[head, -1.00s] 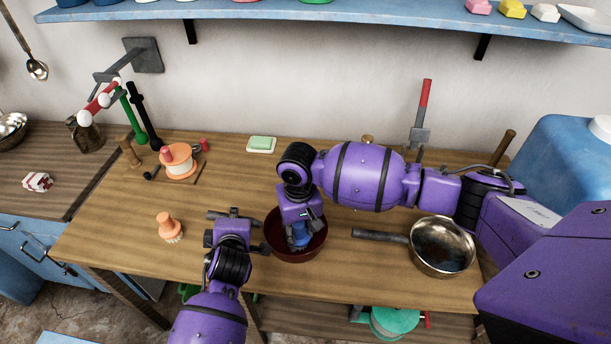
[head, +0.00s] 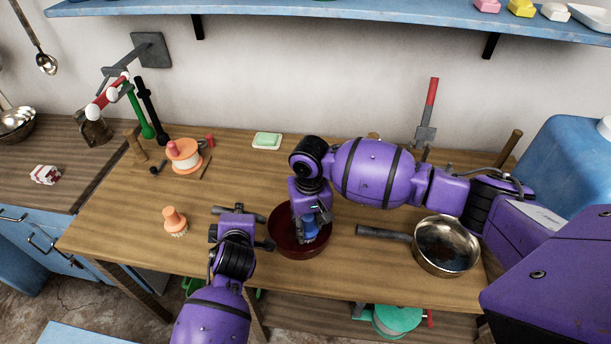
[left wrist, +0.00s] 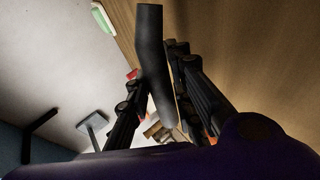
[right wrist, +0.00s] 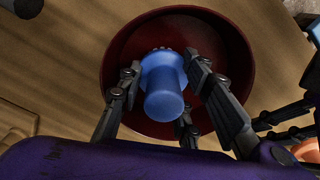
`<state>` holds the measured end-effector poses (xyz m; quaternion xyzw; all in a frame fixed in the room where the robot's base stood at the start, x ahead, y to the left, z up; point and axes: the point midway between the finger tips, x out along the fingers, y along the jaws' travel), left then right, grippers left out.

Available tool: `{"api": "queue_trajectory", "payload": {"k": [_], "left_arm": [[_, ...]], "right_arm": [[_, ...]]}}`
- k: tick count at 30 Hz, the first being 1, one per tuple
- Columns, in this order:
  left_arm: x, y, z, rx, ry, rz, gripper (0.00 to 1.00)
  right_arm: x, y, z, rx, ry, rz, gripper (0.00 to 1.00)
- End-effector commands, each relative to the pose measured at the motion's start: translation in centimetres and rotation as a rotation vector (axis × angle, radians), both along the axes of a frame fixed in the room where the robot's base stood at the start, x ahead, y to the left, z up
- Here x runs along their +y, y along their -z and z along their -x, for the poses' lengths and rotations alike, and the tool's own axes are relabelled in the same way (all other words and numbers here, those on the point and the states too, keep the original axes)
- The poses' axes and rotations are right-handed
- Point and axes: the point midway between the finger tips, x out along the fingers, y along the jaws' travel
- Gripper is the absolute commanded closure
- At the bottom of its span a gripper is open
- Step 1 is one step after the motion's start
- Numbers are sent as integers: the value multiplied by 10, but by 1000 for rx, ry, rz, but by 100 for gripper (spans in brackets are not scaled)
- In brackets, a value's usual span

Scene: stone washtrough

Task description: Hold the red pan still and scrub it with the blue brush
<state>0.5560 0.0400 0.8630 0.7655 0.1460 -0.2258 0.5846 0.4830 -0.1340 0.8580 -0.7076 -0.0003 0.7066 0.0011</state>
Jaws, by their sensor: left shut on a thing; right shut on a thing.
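The dark red pan (head: 284,243) stands on the wooden table near its front edge. Its dark handle shows in the left wrist view (left wrist: 153,50), between the fingers of my left gripper (head: 238,222), which is shut on it. My right gripper (head: 312,228) is above the pan, pointing down, shut on the blue brush (right wrist: 165,92). In the right wrist view the brush is inside the pan's rim (right wrist: 236,50), with bristle tips showing at its far edge. Whether the bristles touch the pan floor is hidden.
A metal pan (head: 446,246) stands to the right. An orange brush (head: 175,220) stands to the left. A soap bar (head: 267,140) and an orange spool-like object (head: 184,155) lie at the back. The table between these is clear.

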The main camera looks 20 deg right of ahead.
Motion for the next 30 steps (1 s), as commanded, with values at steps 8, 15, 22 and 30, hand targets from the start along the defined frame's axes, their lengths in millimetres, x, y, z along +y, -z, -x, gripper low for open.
{"api": "queue_trajectory", "payload": {"k": [8,15,22,30], "left_arm": [[1,-2,-1,-5,0,-1,100],[1,-2,-1,-6,-1,-1,100],[1,-1,-1,-4,0,-2,100],[0,0,0,-3,1,-3,100]], "right_arm": [[-12,5,-17,4,7,11,94],[-18,5,-32,5,6,11,94],[-17,4,-37,3,6,11,94],[-8,1,-44,1,4,9,94]]}}
